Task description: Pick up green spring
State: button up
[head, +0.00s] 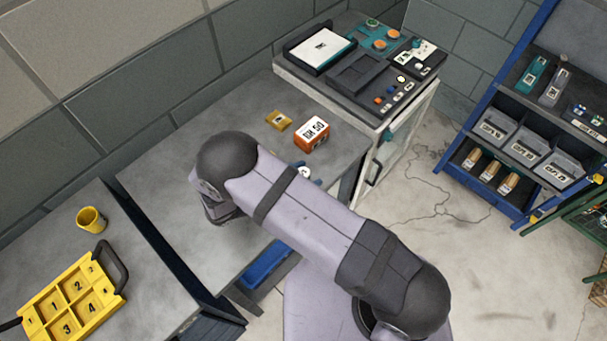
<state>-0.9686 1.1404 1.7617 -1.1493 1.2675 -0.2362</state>
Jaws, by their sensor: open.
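I cannot make out a green spring for sure in the head view. A small green round item (373,22) sits at the back of the bench unit, too small to identify. My arm crosses the middle of the picture and covers part of the grey table (150,179). My gripper does not show, so its place relative to any spring is hidden. A small piece with a white round face (304,173) shows just beyond my arm; I cannot tell what it is.
An orange box (312,134) and a yellow block (278,120) stand on the table. A yellow numbered tray (75,298) and yellow cup (91,219) are at left. The bench unit (352,75) carries trays and controls. A blue shelf rack (501,88) stands right, across open floor.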

jog(key=c, duration=1.2)
jog(key=shift+r, duration=0.15)
